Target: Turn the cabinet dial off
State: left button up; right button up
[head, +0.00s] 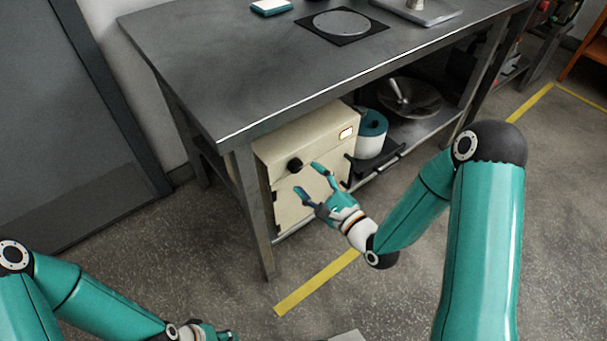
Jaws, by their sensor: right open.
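The cream cabinet (318,141) stands on the lower level under the grey metal table. Its black dial (295,164) sits on the upper left of the front face. A small lit yellow-white panel (346,133) shows at the upper right of that face. My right gripper (309,178) is open in front of the cabinet, its fingers pointing toward the dial. The fingertips are just right of and below the dial; I cannot tell whether they touch it. My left gripper (215,333) is at the bottom edge, partly cut off, and its fingers are out of view.
The metal table (230,75) overhangs the cabinet, and its front leg (253,215) stands just left of it. A teal and white container (370,135) and a round metal lid or pan (412,98) are to the right. Floor in front is open, with a yellow line (315,285).

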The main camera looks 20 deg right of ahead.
aim_at(298, 169)
jog(key=shift+x, duration=2.05)
jog(key=shift+c, duration=0.2)
jog(key=c, duration=1.1)
jog(key=shift+d, duration=0.15)
